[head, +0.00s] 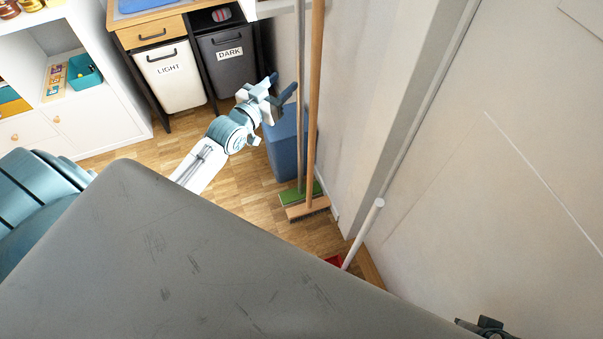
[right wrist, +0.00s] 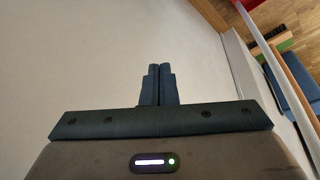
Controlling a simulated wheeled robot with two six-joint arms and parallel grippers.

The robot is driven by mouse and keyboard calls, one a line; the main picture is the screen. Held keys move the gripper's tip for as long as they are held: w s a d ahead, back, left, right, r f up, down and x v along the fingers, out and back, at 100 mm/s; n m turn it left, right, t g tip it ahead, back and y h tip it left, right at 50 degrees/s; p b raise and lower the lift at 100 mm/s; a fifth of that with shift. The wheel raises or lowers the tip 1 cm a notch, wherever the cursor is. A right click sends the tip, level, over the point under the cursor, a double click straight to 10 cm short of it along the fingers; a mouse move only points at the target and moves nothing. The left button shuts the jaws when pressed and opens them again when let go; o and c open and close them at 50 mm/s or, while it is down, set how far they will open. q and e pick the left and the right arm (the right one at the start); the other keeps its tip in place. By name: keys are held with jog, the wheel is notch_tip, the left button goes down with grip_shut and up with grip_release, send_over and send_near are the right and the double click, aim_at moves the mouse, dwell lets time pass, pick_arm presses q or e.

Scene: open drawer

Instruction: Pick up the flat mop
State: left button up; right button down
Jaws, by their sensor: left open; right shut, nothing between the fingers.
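The flat mop, by its look, has a green head (head: 293,197) on the floor and a thin pale handle (head: 301,60) leaning up against the wall. A broom with a wooden head (head: 308,207) and an orange-brown handle (head: 316,80) stands right beside it. My left gripper (head: 283,88) is open and empty, just left of the mop handle and apparently apart from it; depth is hard to judge. My right gripper (right wrist: 157,70) is shut and empty, facing a pale wall in the right wrist view; only a dark bit of it shows at the head view's bottom right.
A blue bin (head: 283,148) stands behind the mop and broom. A white pole (head: 363,232) leans near a red item (head: 334,261) at the right wall. White LIGHT (head: 172,85) and dark DARK (head: 228,75) bins stand at the back. Wooden floor (head: 225,185) shows clear between.

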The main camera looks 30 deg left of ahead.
aim_at(297, 72)
pick_arm(q)
jog(key=w, duration=0.2)
jog(key=w+b, duration=0.1)
jog(key=shift+w+d+f, duration=0.1)
jog(key=shift+d+f, duration=0.05)
jog(key=shift+d, duration=0.1)
jog(key=w, duration=0.1)
jog(key=w+b, duration=0.1)
jog(key=w, duration=0.3)
jog(key=shift+d+f, duration=0.35)
jog(key=shift+w+r, duration=0.1)
jog(key=shift+w, duration=0.2)
pick_arm(e)
jog(key=shift+w+a+f+t+y, duration=0.25)
jog(key=shift+w+a+t, duration=0.1)
jog(key=shift+a+t, duration=0.2)
jog(key=shift+w+a+f+t+y, duration=0.15)
jog(key=shift+w+a+t+y, duration=0.15)
jog(key=shift+a+t, duration=0.25)
pick_arm(q)
jog(key=shift+c, duration=0.5)
grip_shut()
pick_arm(e)
jog(key=shift+d, duration=0.1)
